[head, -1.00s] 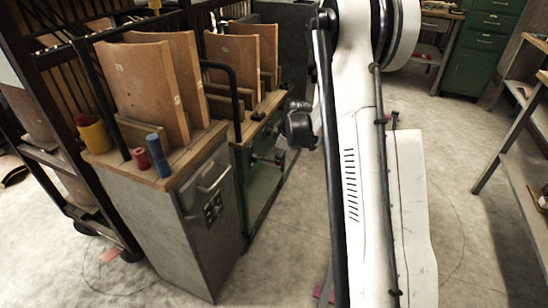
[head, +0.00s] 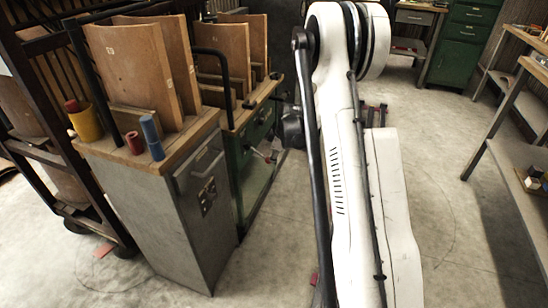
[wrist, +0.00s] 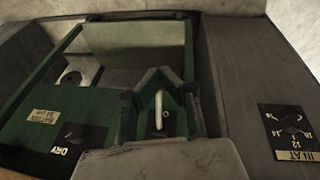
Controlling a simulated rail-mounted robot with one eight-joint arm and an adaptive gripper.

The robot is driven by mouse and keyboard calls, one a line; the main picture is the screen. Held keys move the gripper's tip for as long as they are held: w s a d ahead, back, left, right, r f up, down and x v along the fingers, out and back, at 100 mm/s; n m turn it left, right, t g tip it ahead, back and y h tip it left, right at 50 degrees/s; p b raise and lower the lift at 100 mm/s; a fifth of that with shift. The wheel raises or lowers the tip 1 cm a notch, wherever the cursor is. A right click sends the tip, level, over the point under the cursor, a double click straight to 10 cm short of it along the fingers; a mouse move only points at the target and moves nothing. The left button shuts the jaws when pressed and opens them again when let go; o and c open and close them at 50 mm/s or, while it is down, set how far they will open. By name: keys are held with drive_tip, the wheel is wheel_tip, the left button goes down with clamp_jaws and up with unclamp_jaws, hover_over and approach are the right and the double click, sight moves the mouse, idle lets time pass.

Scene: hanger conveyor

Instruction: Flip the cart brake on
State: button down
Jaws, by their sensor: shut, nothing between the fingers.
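The green cart (head: 231,152) stands behind the grey cabinet in the head view. A small lever with a reddish end (head: 272,158) sticks out from its side; whether this is the brake cannot be told. My dark gripper (head: 291,128) is shut and empty beside the cart's right side, partly hidden by my white arm. In the wrist view, the green panel (wrist: 98,104) appears with its lettering inverted. A pale, upright lever (wrist: 158,108) stands before a dark plate marked "O", framed by a green and dark angular shape. Contact with the lever cannot be made out.
The grey cabinet (head: 160,205) carries curved wooden panels (head: 137,66), a yellow cup (head: 86,124) and red and blue spools. A dark rack stands at left, shelving (head: 520,165) at right.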

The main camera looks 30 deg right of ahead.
drive_tip(key=shift+s, duration=0.1)
idle(0.5)
drive_tip(key=s+d+r+p, duration=0.4)
drive_tip(key=s+r, duration=0.3)
drive_tip(key=s, duration=0.2)
drive_tip(key=shift+s+d+r+p, duration=0.15)
drive_tip(key=shift+d+r+p, duration=0.15)
drive_tip(key=shift+r, duration=0.1)
drive_tip(key=shift+r, duration=0.1)
